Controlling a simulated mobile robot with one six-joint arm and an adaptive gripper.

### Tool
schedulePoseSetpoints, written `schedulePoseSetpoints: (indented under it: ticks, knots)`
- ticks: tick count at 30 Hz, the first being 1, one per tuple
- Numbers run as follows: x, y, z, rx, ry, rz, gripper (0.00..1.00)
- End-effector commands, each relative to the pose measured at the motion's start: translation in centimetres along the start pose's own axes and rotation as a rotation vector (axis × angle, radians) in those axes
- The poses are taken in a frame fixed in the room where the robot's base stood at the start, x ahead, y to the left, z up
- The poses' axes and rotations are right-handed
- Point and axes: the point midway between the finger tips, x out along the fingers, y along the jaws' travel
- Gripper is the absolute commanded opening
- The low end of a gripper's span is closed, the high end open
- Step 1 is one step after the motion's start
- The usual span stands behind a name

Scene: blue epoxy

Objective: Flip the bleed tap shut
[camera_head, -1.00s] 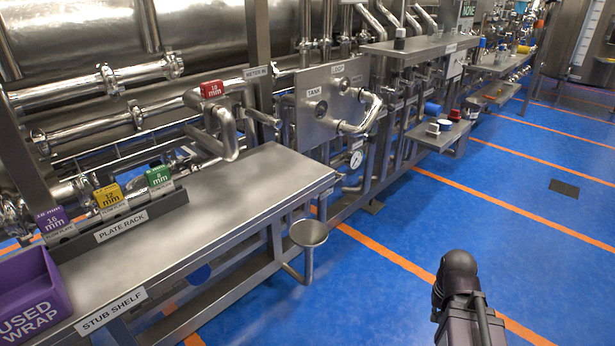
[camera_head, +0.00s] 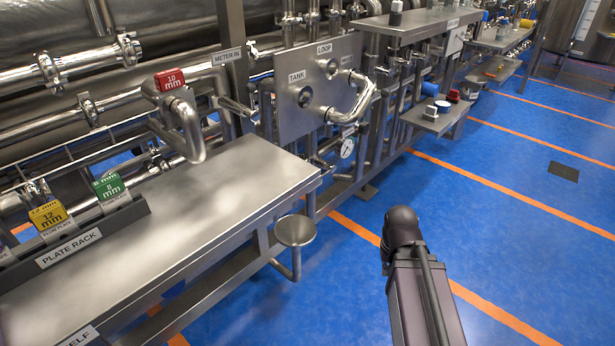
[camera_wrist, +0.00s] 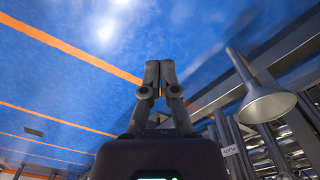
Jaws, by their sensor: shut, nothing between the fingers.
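I cannot pick out the bleed tap with certainty. Pipework with a bare stub (camera_head: 238,108) stands by the METER IN label, and a steel panel (camera_head: 300,115) marked TANK and LOOP carries a curved pipe (camera_head: 355,105). A round pressure gauge (camera_head: 347,148) sits below the panel. A steel funnel (camera_head: 295,231) stands off the bench front; it also shows at right in the wrist view (camera_wrist: 268,106). My gripper (camera_wrist: 159,65) is shut and empty, apart from the funnel, over blue floor. In the head view only my dark arm shows, right of the funnel; my fingertips are hidden.
The steel bench (camera_head: 190,215) has a clear top. A plate rack (camera_head: 75,240) at its left holds a yellow block (camera_head: 48,215) and a green block (camera_head: 109,186). A red 10 mm block (camera_head: 169,80) sits on the pipe. Blue floor (camera_head: 500,220) at right is open.

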Motion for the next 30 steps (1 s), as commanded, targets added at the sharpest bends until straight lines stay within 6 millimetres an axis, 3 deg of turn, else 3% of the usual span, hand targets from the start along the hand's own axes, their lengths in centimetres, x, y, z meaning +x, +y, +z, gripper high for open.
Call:
schedulePoseSetpoints:
  ticks: [16, 23, 30]
  knots:
    - [0.8, -0.8, -0.9, 0.018, 0.004, -0.056, 0.00]
    - [2.4, -4.1, -3.8, 0.084, 0.013, -0.248, 0.00]
    - [3.3, -8.2, -8.3, 0.185, 0.013, -0.562, 0.00]
